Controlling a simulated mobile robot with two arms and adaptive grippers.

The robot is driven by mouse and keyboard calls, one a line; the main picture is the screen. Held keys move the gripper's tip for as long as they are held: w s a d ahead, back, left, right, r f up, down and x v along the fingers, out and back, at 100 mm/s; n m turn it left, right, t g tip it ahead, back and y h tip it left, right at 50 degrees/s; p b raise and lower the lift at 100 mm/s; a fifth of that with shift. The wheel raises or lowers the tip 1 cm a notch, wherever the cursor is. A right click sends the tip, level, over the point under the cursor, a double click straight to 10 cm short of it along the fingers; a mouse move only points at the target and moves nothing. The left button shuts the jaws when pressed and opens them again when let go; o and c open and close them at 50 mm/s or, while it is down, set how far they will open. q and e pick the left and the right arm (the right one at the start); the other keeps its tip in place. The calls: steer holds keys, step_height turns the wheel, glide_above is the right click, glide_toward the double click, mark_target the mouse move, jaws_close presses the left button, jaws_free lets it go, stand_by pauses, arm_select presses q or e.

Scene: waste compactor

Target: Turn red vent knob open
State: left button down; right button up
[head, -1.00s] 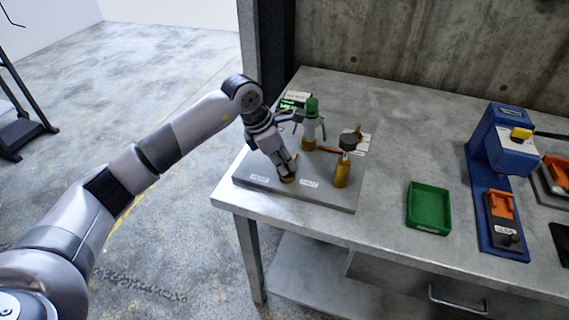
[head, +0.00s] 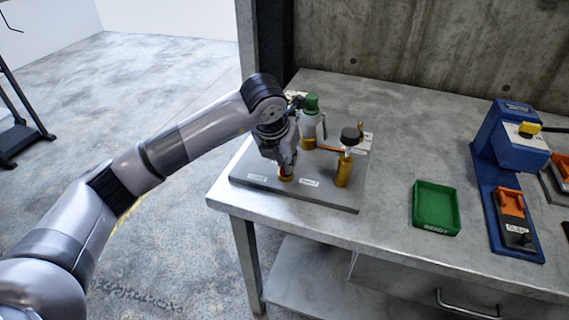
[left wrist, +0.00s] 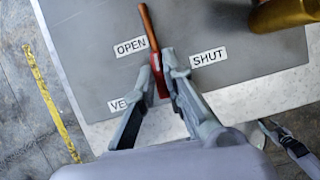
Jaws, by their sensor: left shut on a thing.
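The red vent knob shows as a slim red handle (left wrist: 159,78) in the left wrist view, between my gripper fingers. A brown-orange bar (left wrist: 148,25) extends from it, passing between the OPEN label (left wrist: 130,47) and the SHUT label (left wrist: 208,57), nearer OPEN. A partly hidden label starting "VE" (left wrist: 121,103) lies beside the left finger. My left gripper (left wrist: 158,68) is shut on the red knob; in the head view it points down (head: 285,165) over a small brass base (head: 286,178), hiding most of the knob. My right gripper is out of view.
The grey panel (head: 325,195) also carries a green-capped fitting (head: 311,118) and a brass post with a black top (head: 344,170), close right of my gripper. A green tray (head: 436,208) and blue press (head: 505,150) stand farther right. Bare tabletop lies between panel and tray.

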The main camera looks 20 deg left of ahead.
arm_select(q)
steer(key=shift+n+y, duration=0.3)
steer(key=shift+n, duration=0.3)
steer(key=c, duration=1.7)
jaws_free()
steer(key=shift+o, duration=0.2)
steer(key=shift+r, duration=0.1)
steer(key=v, duration=1.1)
steer(key=shift+s+r, duration=0.15)
steer(key=shift+r, duration=0.25)
steer(key=shift+f, duration=0.1)
